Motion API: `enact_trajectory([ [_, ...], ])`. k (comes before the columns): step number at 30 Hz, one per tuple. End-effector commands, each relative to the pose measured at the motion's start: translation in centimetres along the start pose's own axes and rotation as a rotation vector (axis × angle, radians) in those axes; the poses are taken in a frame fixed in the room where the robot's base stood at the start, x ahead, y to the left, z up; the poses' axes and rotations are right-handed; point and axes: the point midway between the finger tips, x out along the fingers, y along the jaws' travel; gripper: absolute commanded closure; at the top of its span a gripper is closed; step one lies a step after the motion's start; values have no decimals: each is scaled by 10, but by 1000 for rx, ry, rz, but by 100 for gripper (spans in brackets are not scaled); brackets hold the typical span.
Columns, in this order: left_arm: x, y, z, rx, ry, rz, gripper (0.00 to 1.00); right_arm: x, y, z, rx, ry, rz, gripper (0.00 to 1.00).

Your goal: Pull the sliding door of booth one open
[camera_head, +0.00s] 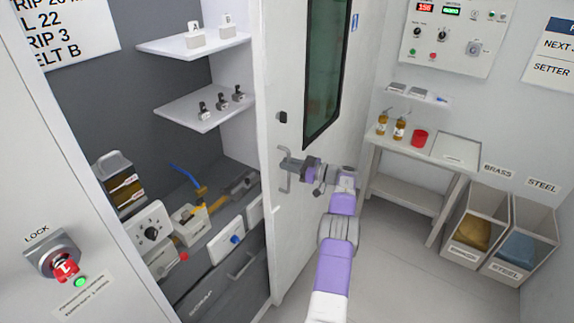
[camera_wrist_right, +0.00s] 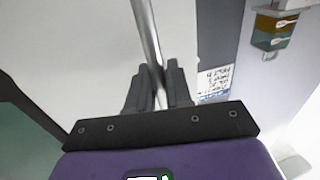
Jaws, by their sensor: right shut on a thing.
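The white sliding door (camera_head: 287,60) has a tall dark green window (camera_head: 326,75). It stands right of the booth's shelved interior, which shows through a wide gap. A metal bar handle (camera_head: 284,184) is fixed on the door near its left edge. My right gripper (camera_head: 289,165) is shut on the handle. In the right wrist view the handle (camera_wrist_right: 145,30) runs between the two dark fingers (camera_wrist_right: 158,88). My left gripper is not in view.
The interior holds two shelves (camera_head: 190,104) and a bench with several fixtures. A red lock knob (camera_head: 66,269) with a green light (camera_head: 80,282) is at the left. At the right stand a white table (camera_head: 406,152) and two scrap bins (camera_head: 510,262). The floor (camera_head: 390,280) between is clear.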

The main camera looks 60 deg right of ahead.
Motion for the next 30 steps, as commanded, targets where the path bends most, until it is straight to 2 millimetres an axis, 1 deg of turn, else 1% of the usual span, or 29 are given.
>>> enact_trajectory([
  [6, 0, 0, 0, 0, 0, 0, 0, 1, 0, -3, -3, 3, 3, 100],
  [7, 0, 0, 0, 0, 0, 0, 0, 1, 1, -3, -3, 3, 3, 77],
  [9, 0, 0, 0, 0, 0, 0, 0, 1, 1, -3, -4, 3, 3, 67],
  [10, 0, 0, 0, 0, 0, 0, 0, 1, 1, -3, -4, 3, 3, 65],
  [17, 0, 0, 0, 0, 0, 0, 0, 0, 1, -2, -3, 1, 4, 65],
  [20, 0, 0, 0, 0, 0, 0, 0, -5, 1, -2, -3, 0, 6, 65],
  [23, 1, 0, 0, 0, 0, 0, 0, -18, 2, -2, -4, 0, 7, 65],
  [30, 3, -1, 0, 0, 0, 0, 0, -58, 1, -2, -4, -1, 6, 65],
])
